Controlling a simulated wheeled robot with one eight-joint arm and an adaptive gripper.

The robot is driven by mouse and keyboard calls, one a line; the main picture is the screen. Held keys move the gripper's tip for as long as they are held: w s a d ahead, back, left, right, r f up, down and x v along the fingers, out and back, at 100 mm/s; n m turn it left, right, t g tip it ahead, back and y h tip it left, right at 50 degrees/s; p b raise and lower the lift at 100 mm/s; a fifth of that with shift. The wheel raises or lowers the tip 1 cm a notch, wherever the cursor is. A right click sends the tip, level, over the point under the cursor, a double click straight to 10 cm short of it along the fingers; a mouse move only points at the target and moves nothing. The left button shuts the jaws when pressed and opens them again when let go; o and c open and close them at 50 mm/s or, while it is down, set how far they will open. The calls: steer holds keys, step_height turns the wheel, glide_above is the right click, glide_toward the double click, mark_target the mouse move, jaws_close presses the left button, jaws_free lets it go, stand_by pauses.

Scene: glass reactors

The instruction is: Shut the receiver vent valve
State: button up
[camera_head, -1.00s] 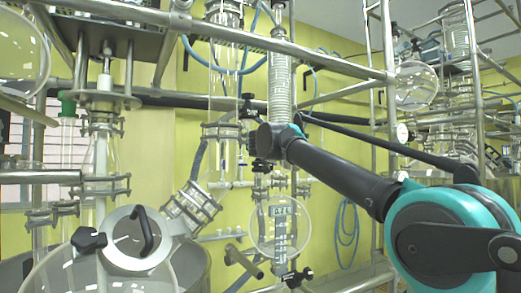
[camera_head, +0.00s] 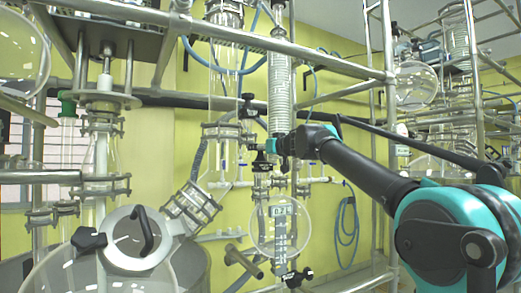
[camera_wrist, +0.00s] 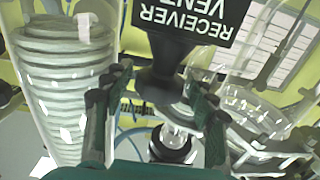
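The receiver vent valve shows in the wrist view as a black handle (camera_wrist: 163,86) beneath a black tag (camera_wrist: 195,20) reading "RECEIVER VENT" upside down. My gripper (camera_wrist: 160,92) is open, with one finger on each side of the handle. Small gaps seem to show between the fingers and the handle; I cannot tell whether either finger touches it. In the head view my gripper (camera_head: 276,147) is beside the glass piping, just below the coiled condenser and above the round receiver flask (camera_head: 280,224). The valve is too small there to make out its handle position.
The coiled glass condenser (camera_wrist: 65,85) stands close on the left in the wrist view. Other glassware (camera_wrist: 255,115) is close on the right. In the head view a steel rail (camera_head: 300,58) crosses above my arm, and a large glass reactor (camera_head: 100,270) stands lower left.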

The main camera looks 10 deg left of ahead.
steer(key=c, duration=0.9)
steer(key=shift+s+a+m+t+h, duration=0.1)
steer(key=shift+m+t+h, duration=0.45)
steer(key=shift+h, duration=0.25)
steer(key=m+t+h, duration=0.1)
steer(key=m+h, duration=0.2)
steer(key=h, duration=0.1)
steer(key=m+t+h, duration=0.1)
steer(key=m+h, duration=0.2)
steer(key=h, duration=0.1)
steer(key=shift+h, duration=0.3)
steer(key=shift+m+h, duration=0.65)
steer(key=shift+h, duration=0.45)
steer(key=o, duration=1)
steer(key=shift+c, duration=0.2)
